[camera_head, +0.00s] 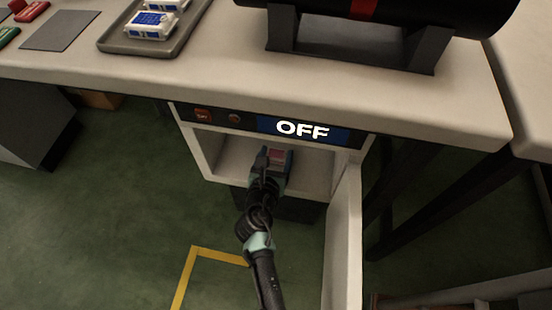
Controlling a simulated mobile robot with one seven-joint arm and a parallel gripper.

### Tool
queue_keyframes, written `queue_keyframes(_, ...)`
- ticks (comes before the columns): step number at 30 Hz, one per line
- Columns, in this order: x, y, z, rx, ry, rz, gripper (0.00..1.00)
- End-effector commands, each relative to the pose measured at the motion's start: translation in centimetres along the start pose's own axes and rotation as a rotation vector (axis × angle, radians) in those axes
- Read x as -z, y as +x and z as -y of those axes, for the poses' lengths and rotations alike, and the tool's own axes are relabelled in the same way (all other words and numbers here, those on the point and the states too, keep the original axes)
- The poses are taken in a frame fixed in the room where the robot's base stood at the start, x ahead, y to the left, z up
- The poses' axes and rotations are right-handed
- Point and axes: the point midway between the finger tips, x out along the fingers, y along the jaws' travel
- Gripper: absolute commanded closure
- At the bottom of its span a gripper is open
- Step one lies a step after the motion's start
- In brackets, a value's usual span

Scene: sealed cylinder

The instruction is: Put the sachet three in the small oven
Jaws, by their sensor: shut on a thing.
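The small oven (201,153) is a white box under the table's front edge, with a display reading "OFF" (302,130). Its door (342,245) is swung open to the right. My arm reaches up into the oven's opening from below.
The table (220,80) above holds a grey tray (180,40) with white-and-blue packs, red and green items at the far left, and a black cylinder (400,12) on a dark stand. Table legs stand right of the open door. The green floor at left is mostly clear.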

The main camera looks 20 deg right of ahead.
Motion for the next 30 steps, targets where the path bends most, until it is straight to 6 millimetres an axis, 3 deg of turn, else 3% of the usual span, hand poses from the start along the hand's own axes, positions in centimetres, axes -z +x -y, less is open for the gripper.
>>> queue_keyframes(13, 0.6, 0.7, 0.0, 0.0, 0.001, 0.001, 0.9)
queue_keyframes(14, 0.5, 0.6, 0.0, 0.0, 0.001, 0.001, 0.23)
queue_keyframes(18, 0.5, 0.6, 0.0, 0.0, 0.001, 0.001, 0.0)
queue_keyframes(26, 0.3, 0.5, 0.0, 0.0, 0.002, 0.001, 0.0)
queue_keyframes(30, 0.1, -0.8, -0.1, -0.001, -0.003, 0.0, 0.0)
